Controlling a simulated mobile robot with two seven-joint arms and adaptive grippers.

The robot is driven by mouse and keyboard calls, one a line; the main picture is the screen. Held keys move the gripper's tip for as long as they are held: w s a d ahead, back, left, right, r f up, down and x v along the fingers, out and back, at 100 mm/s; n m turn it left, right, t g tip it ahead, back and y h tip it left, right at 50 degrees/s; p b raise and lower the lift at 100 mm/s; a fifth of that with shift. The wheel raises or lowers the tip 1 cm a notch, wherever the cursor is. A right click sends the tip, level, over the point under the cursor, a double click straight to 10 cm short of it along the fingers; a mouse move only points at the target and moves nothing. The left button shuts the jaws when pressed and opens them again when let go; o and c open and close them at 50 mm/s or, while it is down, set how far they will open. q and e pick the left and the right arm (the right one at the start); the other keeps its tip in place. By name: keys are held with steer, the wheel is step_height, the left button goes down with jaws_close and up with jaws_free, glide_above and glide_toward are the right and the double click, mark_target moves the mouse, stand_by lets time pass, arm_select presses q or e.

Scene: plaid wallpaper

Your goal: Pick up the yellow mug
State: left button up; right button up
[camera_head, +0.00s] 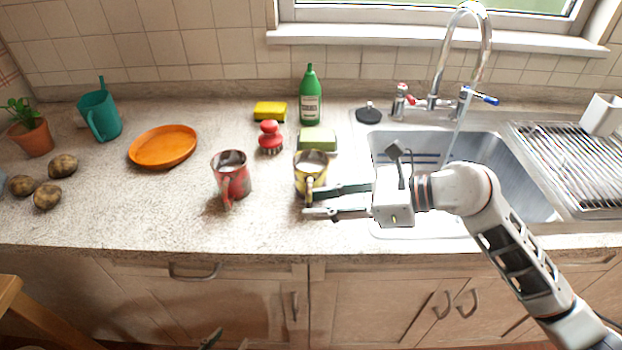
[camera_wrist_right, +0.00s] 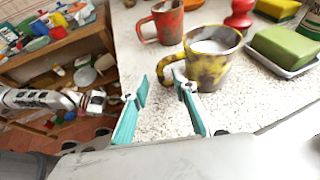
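The yellow mug (camera_head: 309,172), mottled with dark patches, stands upright on the counter left of the sink, its handle toward the front. In the wrist view the yellow mug (camera_wrist_right: 210,70) has its handle just beyond the fingertips. My right gripper (camera_head: 306,203) is open and empty, coming from the right at the mug's near side. Its two fingers are apart in the wrist view (camera_wrist_right: 162,80), the handle close to the right fingertip; contact cannot be told. My left gripper (camera_head: 227,341) shows only its separated fingertips at the bottom edge, below the counter.
A red mug (camera_head: 232,176) stands left of the yellow one. Behind are a red brush (camera_head: 270,137), a green sponge on a dish (camera_head: 317,139), a yellow sponge (camera_head: 270,111) and a green bottle (camera_head: 310,97). The sink (camera_head: 520,185) is at right, an orange plate (camera_head: 163,146) at left.

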mark_target(308, 204)
steer(key=shift+x, duration=1.55)
steer(key=shift+w, duration=0.1)
steer(key=shift+d, duration=0.1)
jaws_close()
steer(key=shift+r, duration=0.15)
